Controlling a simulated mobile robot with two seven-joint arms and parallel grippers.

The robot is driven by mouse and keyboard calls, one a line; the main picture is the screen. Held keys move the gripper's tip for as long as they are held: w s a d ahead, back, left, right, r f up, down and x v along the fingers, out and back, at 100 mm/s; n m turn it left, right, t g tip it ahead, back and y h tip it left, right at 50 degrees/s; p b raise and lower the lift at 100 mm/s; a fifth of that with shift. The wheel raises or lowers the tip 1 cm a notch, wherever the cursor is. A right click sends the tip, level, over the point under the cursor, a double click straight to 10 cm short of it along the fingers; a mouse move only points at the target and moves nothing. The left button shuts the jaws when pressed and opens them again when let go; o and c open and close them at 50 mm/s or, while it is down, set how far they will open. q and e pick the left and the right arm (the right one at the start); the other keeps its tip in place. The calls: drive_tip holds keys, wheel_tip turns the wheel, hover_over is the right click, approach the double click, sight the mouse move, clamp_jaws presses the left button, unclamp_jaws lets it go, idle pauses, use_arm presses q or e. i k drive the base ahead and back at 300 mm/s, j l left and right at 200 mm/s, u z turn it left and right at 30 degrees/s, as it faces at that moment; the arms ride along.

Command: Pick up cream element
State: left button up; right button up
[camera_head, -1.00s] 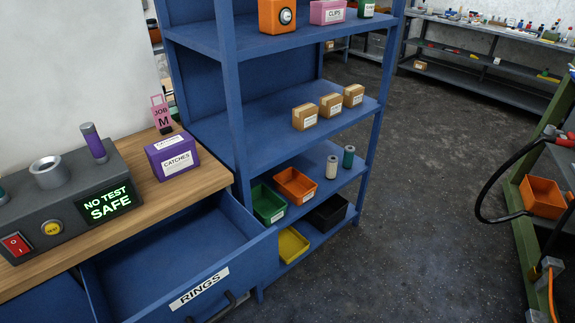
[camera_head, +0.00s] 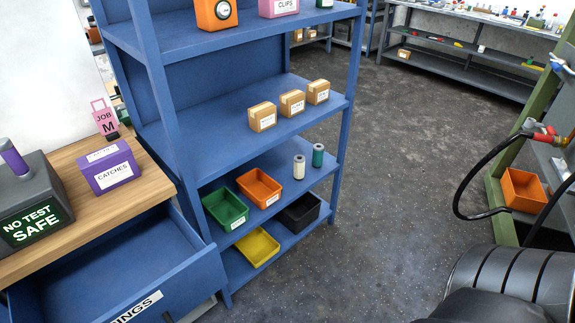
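A cream cylinder (camera_head: 299,167) stands upright on the lower shelf of the blue rack, left of a teal cylinder (camera_head: 318,155) of similar shape. A small gap shows between them. An orange bin (camera_head: 259,188) sits to their left on the same shelf. Neither of my grippers is in view. A dark ribbed part at the lower right looks like one of my arm links, but its gripper is not visible.
The blue rack's upright (camera_head: 342,120) stands right of the cylinders. A green bin (camera_head: 226,209), yellow bin (camera_head: 256,247) and black bin (camera_head: 301,212) sit low in the rack. An open drawer (camera_head: 120,262) juts out at left. Floor (camera_head: 400,200) right of the rack is clear.

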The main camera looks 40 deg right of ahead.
sight(299, 161)
drive_tip(key=l+u, duration=0.2)
drive_tip(key=l, duration=0.25)
drive_tip(key=k+l+u, duration=0.2)
drive_tip(key=l, duration=0.7)
drive_tip(key=k+l+u, duration=0.1)
drive_tip(key=l, duration=0.35)
drive_tip(key=k+l, duration=0.15)
drive_tip(key=l, duration=0.3)
drive_tip(key=l+u, duration=0.1)
drive_tip(key=l, duration=0.35)
drive_tip(key=k, duration=0.05)
